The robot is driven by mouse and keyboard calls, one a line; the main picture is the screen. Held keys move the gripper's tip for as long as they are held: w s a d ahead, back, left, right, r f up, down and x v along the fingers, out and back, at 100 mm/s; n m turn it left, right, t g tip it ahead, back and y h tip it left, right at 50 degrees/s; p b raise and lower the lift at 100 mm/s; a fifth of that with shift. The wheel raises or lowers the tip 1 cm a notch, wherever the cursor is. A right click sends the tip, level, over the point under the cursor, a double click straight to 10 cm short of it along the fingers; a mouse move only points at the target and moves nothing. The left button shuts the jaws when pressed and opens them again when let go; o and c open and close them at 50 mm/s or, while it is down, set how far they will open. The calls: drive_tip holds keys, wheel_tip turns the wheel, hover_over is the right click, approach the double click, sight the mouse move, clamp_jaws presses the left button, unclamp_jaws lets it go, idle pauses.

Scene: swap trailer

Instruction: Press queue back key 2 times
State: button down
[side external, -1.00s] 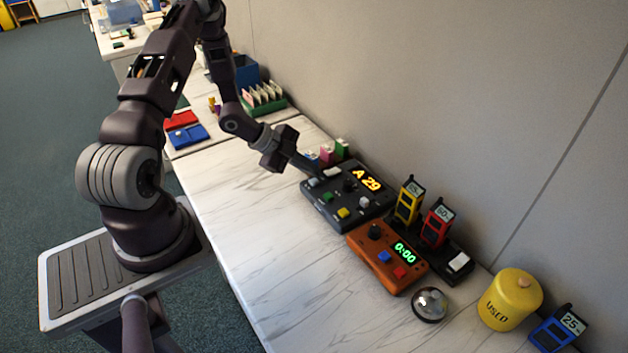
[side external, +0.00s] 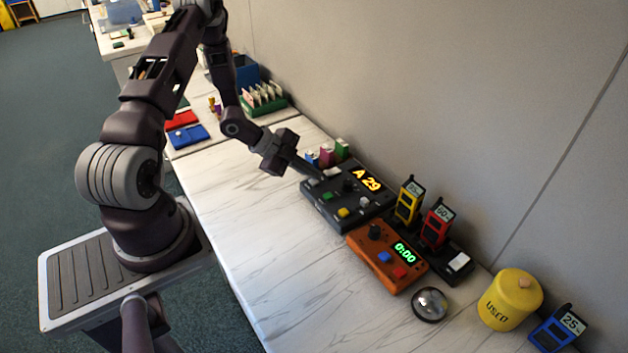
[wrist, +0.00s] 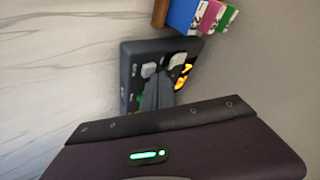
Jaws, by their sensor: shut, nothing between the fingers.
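The dark queue console (side external: 318,206) lies on the marble table, its display (side external: 368,180) reading "A 29" in yellow. It has a white-grey key (side external: 332,172), a green key (side external: 327,196), a yellow key (side external: 343,212), a light grey key (side external: 364,202) and a dark knob. I cannot read which key is queue back. My gripper (side external: 318,174) is shut and empty, its tip at the console's far left part near the white-grey key. In the wrist view the closed fingers (wrist: 157,92) hang over the console (wrist: 126,75), close to light keys (wrist: 149,69). Contact cannot be told.
An orange timer (side external: 375,268) reading "0:00" stands right of the console. Small coloured boxes (side external: 327,156) stand behind the console.

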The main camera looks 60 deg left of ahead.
sight(310, 181)
drive_tip(key=shift+f, duration=0.45)
idle(0.3)
drive_tip(key=shift+r, duration=0.95)
drive_tip(key=shift+r, duration=0.1)
drive_tip(key=shift+r, duration=2.45)
idle(0.4)
wheel_tip(310, 181, up, 4)
drive_tip(key=m+y, duration=0.1)
drive_tip(key=m, duration=1.6)
drive_tip(key=shift+d+f, duration=0.1)
drive_tip(key=shift+f, duration=0.05)
